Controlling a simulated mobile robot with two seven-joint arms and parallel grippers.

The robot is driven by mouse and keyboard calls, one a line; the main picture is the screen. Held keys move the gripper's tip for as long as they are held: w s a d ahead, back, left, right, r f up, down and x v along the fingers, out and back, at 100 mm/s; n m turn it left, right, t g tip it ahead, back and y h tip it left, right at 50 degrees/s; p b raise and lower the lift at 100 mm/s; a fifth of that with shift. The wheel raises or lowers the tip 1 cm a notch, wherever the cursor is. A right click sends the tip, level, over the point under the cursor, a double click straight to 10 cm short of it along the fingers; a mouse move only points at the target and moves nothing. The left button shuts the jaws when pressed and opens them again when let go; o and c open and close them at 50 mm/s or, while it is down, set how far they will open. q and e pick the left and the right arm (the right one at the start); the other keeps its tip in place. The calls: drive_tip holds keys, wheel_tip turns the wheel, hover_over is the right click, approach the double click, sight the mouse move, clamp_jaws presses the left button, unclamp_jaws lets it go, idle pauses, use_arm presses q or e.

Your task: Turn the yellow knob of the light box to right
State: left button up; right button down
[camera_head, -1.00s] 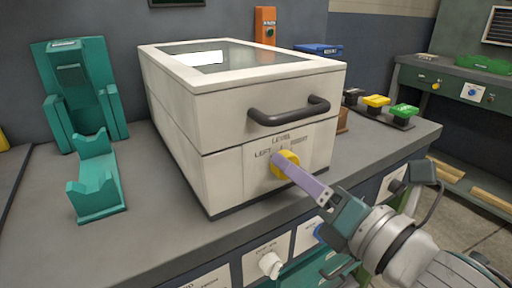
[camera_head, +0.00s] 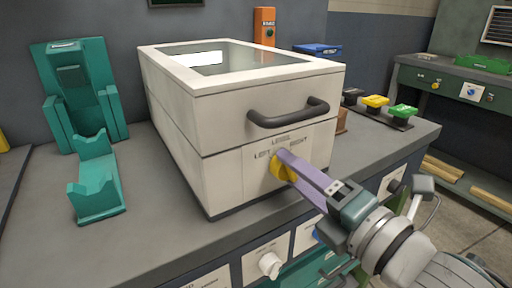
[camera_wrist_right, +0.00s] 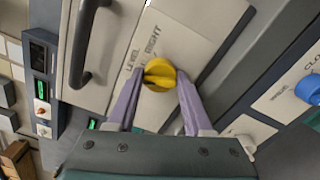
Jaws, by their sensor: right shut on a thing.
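The light box (camera_head: 225,140) is a cream box with a glass top and a dark handle, standing on the grey bench. Its yellow knob (camera_head: 280,168) is on the front panel, under the lettering LEVEL, LEFT and RIGHT. My right gripper (camera_head: 286,163) has its purple fingers shut on the knob, partly hiding it in the head view. In the right wrist view the yellow knob (camera_wrist_right: 159,74) sits between the two fingertips, with the word RIGHT beside it. My left gripper is not in view.
A teal stand (camera_head: 80,95) and a teal cradle (camera_head: 96,185) are left of the box. Yellow and green buttons (camera_head: 390,105) stand to its right. A white knob (camera_head: 269,264) sticks out from the bench front below.

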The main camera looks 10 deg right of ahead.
drive_tip(key=shift+m+p, duration=0.85)
drive_tip(key=shift+m, duration=5.85)
drive_tip(key=shift+f+m, duration=0.1)
drive_tip(key=shift+m, duration=0.3)
drive_tip(key=shift+c, duration=1.5)
unclamp_jaws()
drive_tip(key=shift+s, duration=0.1)
